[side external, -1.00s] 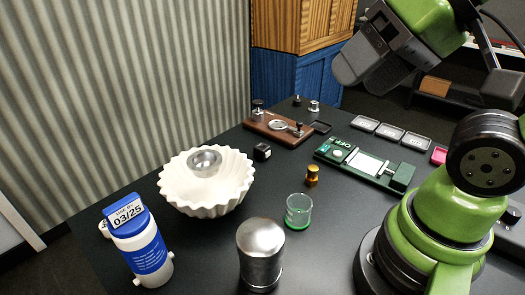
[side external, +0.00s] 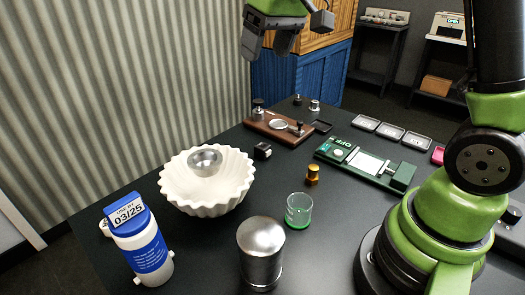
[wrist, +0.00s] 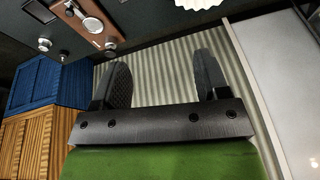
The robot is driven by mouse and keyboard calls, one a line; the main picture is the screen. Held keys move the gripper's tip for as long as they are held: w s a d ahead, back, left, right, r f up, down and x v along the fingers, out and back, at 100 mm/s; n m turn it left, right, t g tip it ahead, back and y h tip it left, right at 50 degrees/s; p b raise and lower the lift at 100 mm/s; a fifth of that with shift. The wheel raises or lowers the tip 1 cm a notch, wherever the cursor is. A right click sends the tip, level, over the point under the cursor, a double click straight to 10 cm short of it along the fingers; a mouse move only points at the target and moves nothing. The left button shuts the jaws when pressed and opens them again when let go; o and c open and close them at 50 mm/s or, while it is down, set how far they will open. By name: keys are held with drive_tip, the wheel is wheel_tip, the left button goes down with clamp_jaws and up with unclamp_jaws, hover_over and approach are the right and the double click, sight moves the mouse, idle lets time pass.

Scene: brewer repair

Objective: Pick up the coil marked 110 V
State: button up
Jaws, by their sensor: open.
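No marking reading 110 V is legible in either view, so I cannot tell which part is that coil. A small gold-brown cylinder with a dark band (side external: 312,175) stands upright mid-table. A small black block with a pale top (side external: 262,151) sits right of the white fluted bowl. Two small dark-and-metal parts, one at the back edge (side external: 297,100) and one beside it (side external: 314,106), are too small to identify. My gripper (side external: 268,45) is high above the table's back left, open and empty, apart from all of these. Its two spread fingers also show in the wrist view (wrist: 162,75).
The white fluted bowl (side external: 190,205) holds a metal cup. A blue-white bottle (side external: 145,255), metal canister (side external: 260,270) and green-based glass (side external: 299,218) stand in front. A wooden board (side external: 268,128), green device (side external: 340,165) and several grey trays (side external: 416,141) lie behind. A corrugated wall is left.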

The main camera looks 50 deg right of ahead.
drive_tip(key=w+d+f+g, duration=0.1)
drive_tip(key=w+d+f, duration=0.2)
drive_tip(key=w+f, duration=0.25)
drive_tip(key=n+g, duration=0.1)
hover_over(262, 148)
drive_tip(key=a, duration=0.1)
wheel_tip(262, 148, down, 7)
drive_tip(key=shift+n+g+h, duration=0.3)
drive_tip(key=shift+n+g, duration=0.2)
drive_tip(key=shift+g, duration=0.2)
drive_tip(key=f, duration=0.2)
drive_tip(key=w+d+f, duration=0.1)
drive_tip(key=f, duration=0.1)
drive_tip(key=d+f, duration=0.1)
drive_tip(key=f, duration=0.2)
drive_tip(key=shift+w+f, duration=0.1)
drive_tip(key=shift+w, duration=0.25)
wheel_tip(262, 148, down, 4)
drive_tip(key=shift+f, duration=0.25)
drive_tip(key=shift+s+f, duration=0.15)
drive_tip(key=shift+f, duration=0.75)
drive_tip(key=shift+s+f, duration=0.2)
drive_tip(key=shift+f, duration=0.7)
drive_tip(key=shift+s+f, duration=0.15)
drive_tip(key=shift+f, duration=0.75)
drive_tip(key=c, duration=1.1)
